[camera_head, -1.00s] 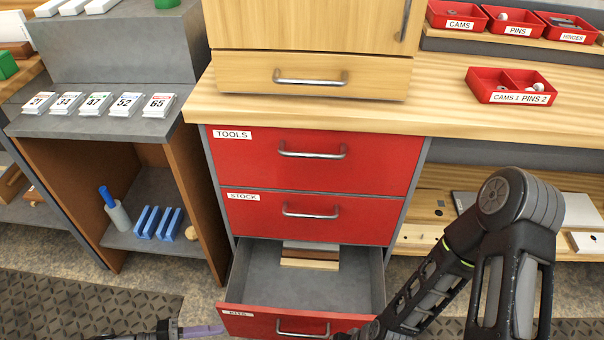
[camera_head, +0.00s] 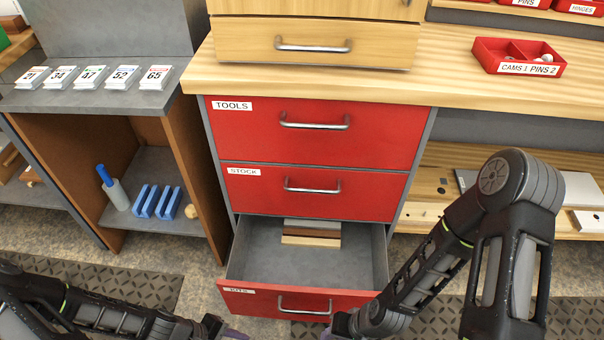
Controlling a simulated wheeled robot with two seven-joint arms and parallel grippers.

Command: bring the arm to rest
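My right arm comes in from the right, and its wrist is low in the picture by the front of the open bottom drawer (camera_head: 253,299). The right gripper (camera_head: 338,335) is mostly cut off by the bottom edge. My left arm comes in from the lower left. The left gripper (camera_head: 232,334) shows only as a purplish tip at the bottom edge, left of the right one. Whether either gripper is open or shut is hidden. Nothing held shows in either.
The bottom drawer stands pulled out with stacked boards (camera_head: 312,233) at its back. The TOOLS drawer (camera_head: 310,140) and STOCK drawer (camera_head: 300,190) are shut. A red bin (camera_head: 517,69) sits on the bench. A grey shelf unit (camera_head: 150,105) with card stacks stands left.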

